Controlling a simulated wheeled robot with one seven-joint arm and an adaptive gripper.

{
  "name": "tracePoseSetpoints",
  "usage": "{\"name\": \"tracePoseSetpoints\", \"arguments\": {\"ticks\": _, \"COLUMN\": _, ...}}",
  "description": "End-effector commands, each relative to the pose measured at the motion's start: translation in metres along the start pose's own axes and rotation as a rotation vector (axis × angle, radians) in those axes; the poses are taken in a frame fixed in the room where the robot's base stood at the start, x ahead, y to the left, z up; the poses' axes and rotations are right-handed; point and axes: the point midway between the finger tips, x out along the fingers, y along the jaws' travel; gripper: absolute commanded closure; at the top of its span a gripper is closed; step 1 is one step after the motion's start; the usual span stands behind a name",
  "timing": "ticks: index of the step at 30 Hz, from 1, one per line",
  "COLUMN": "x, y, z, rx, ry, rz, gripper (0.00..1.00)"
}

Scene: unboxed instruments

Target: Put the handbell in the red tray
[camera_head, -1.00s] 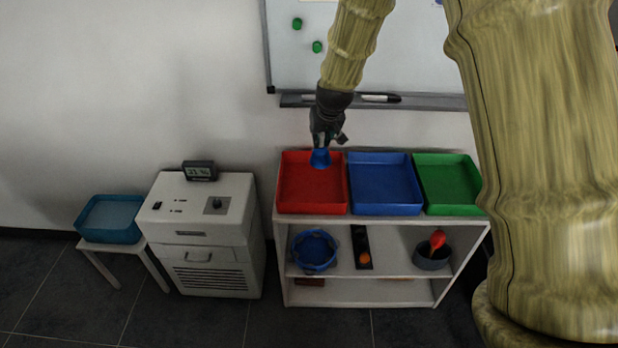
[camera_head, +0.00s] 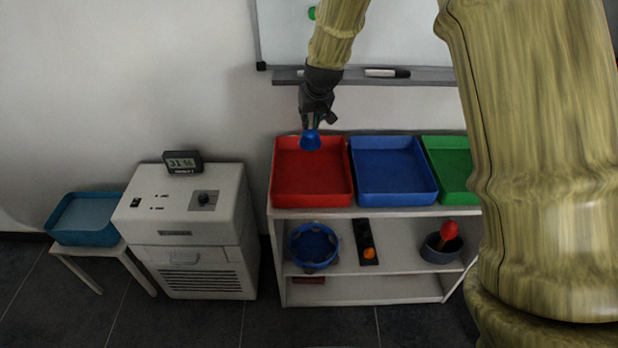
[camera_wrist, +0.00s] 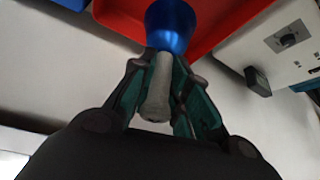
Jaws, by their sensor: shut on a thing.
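The handbell has a blue bell (camera_head: 310,141) and a grey handle (camera_wrist: 158,85). My gripper (camera_head: 312,122) is shut on the handle, with the bell hanging mouth-down below the fingers in the head view. The wrist view shows both fingers of my gripper (camera_wrist: 155,95) around the handle. The red tray (camera_head: 312,186) is at the left end of the shelf top. The bell appears over the back part of this tray; I cannot tell its height above the tray floor. The red tray also shows behind the bell in the wrist view (camera_wrist: 215,22).
A blue tray (camera_head: 392,172) and a green tray (camera_head: 450,165) stand right of the red one. The shelf below holds a blue tambourine (camera_head: 314,247) and a dark pot (camera_head: 440,249). A white machine (camera_head: 190,230) and a teal tray (camera_head: 85,236) are left. The whiteboard ledge (camera_head: 430,76) is behind.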

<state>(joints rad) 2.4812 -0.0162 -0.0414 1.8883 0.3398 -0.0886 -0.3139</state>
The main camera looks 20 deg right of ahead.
Motion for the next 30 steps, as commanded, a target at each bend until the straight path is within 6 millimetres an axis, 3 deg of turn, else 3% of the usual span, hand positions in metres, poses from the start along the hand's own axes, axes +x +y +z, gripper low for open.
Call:
{"name": "tracePoseSetpoints", "arguments": {"ticks": 12, "x": 0.048, "y": 0.003, "z": 0.028, "rx": 0.004, "ry": -0.003, "rz": 0.001, "gripper": 1.00}}
{"name": "tracePoseSetpoints", "arguments": {"ticks": 30, "x": 0.089, "y": 0.001, "z": 0.050, "rx": 0.000, "ry": 0.000, "rz": 0.000, "gripper": 1.00}}
